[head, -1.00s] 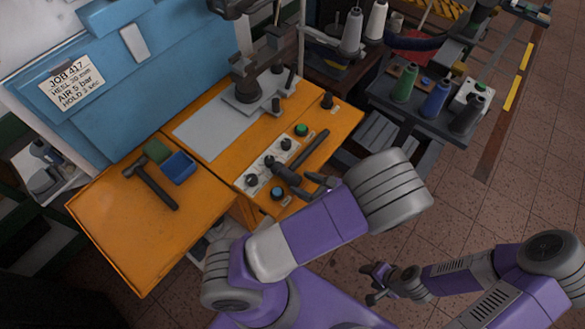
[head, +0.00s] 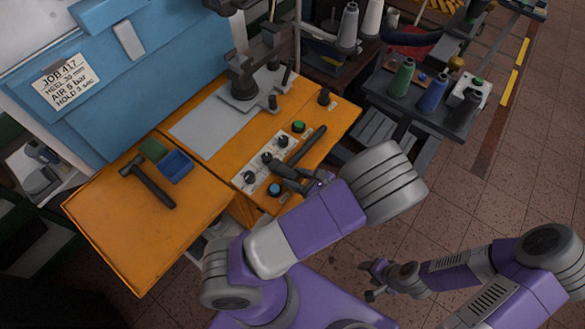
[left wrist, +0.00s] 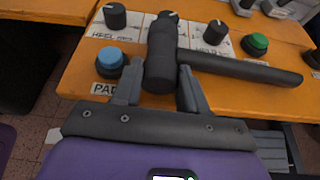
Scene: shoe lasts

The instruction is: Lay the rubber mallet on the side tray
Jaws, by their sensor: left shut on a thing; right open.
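The black rubber mallet (head: 308,146) lies across the front of the orange press table, over the knob panel, its handle pointing to the back right. My left gripper (head: 296,182) is shut on the mallet's thick head. In the left wrist view the fingers (left wrist: 158,78) stand on either side of the dark cylindrical head (left wrist: 160,50), and the handle (left wrist: 245,68) runs right. I cannot tell whether it is lifted. The orange side tray (head: 120,240) is at the left, with a dark hammer (head: 152,186) lying on it. My right gripper (head: 372,280) is open and empty above the floor.
A blue bin (head: 176,167) and a green block (head: 153,150) sit at the tray's back edge. The tray's front left part is bare. Knobs, a green button (head: 298,126) and a blue button (head: 274,190) surround the mallet. The press post (head: 240,75) stands behind.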

